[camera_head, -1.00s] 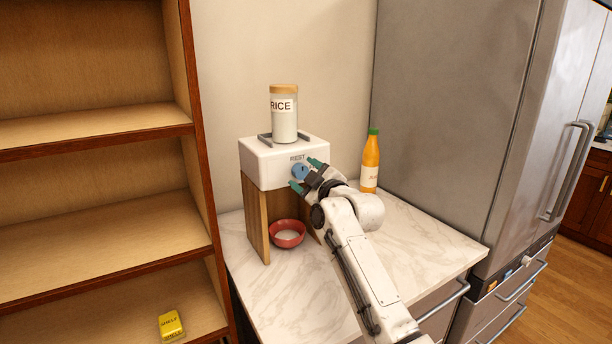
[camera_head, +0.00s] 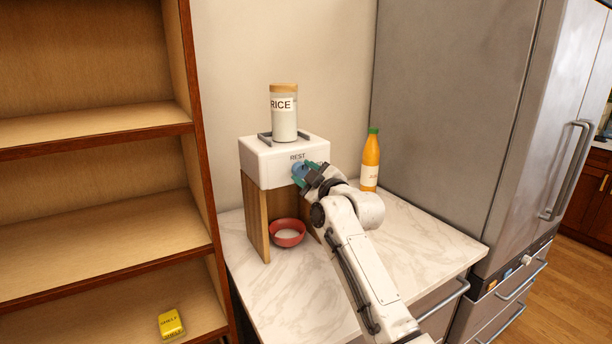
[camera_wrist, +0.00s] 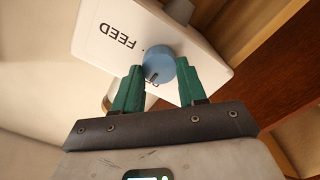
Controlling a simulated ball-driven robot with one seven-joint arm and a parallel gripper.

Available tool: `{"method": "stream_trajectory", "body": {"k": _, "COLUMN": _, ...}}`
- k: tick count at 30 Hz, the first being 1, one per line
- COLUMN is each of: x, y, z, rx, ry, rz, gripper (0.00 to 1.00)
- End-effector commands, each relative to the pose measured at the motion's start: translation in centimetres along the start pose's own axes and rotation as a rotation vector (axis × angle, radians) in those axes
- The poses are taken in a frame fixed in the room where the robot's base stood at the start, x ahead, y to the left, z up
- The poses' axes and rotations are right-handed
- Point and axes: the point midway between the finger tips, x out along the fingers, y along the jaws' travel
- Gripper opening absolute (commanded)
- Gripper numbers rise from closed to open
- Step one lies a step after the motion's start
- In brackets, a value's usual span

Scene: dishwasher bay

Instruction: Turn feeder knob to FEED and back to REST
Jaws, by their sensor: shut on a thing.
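The feeder (camera_head: 262,160) is a white box on wooden legs, with the word REST on its front above the knob. The blue feeder knob (camera_wrist: 160,71) shows between my green fingertips in the wrist view, with a dark pointer mark on its near side. FEED is printed on the white face there, to the left of the knob. My gripper (camera_wrist: 158,84) is shut on the knob; it also shows in the head view (camera_head: 306,173), where it hides most of the knob. A rice jar (camera_head: 284,115) stands upright on top of the feeder.
A red bowl (camera_head: 287,240) with white contents sits under the feeder. An orange juice bottle (camera_head: 370,165) stands right of my gripper, near the fridge (camera_head: 450,110). A wooden shelf (camera_head: 95,135) with a yellow box (camera_head: 171,323) is at left. The counter front (camera_head: 290,290) is clear.

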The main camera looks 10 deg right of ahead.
Motion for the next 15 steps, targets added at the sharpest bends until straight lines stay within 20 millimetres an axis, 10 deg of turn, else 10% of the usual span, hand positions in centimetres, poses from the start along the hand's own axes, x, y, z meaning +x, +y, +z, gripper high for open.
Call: {"method": "stream_trajectory", "body": {"k": 15, "x": 0.01, "y": -0.15, "z": 0.19, "rx": 0.346, "ry": -0.001, "rz": -0.002, "gripper": 0.11}}
